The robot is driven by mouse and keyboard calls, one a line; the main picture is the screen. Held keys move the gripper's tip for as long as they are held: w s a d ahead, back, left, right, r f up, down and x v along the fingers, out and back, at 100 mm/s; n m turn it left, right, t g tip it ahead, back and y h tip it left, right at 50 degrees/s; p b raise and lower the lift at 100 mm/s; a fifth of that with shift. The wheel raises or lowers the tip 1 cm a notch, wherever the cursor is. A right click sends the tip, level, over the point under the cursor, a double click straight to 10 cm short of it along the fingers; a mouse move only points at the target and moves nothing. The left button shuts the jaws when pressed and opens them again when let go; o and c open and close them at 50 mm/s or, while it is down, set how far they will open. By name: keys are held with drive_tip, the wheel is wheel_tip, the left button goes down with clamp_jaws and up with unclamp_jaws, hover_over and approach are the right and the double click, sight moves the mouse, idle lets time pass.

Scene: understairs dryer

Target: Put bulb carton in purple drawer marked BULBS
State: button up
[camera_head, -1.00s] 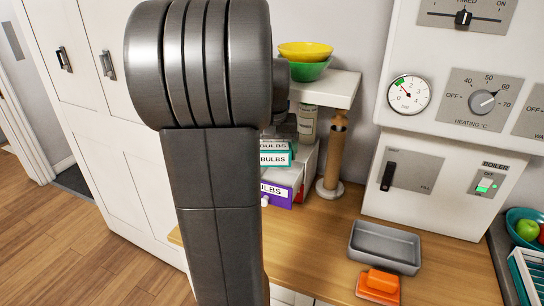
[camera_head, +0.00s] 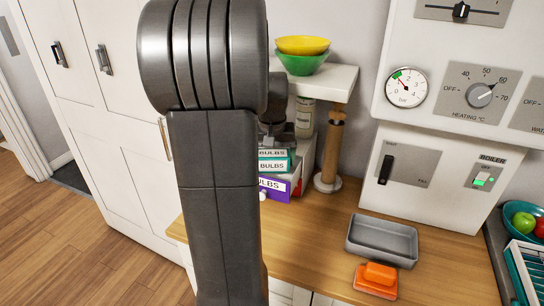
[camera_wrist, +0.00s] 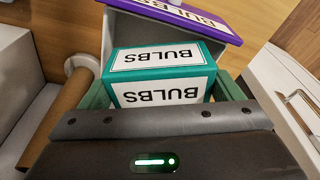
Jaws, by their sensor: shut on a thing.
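The bulb carton is a teal box with white BULBS labels; it shows in the head view (camera_head: 273,166) and the wrist view (camera_wrist: 122,78). My gripper (camera_wrist: 160,88) is shut on it, with a green finger at each side. The purple drawer front with a BULBS label shows in the head view (camera_head: 272,187) and the wrist view (camera_wrist: 172,12). The drawer is pulled open, and its grey inside shows behind the carton in the wrist view. The carton is over the drawer opening; how deep it sits is hidden. My arm covers part of both in the head view.
The boiler (camera_head: 440,180) stands behind.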

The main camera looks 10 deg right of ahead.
sight(272, 157)
drive_tip(key=o, duration=0.9)
wheel_tip(272, 157, up, 13)
drive_tip(key=s, duration=0.1)
drive_tip(key=shift+s+a+p, duration=0.15)
drive_tip(key=shift+s+p, duration=0.25)
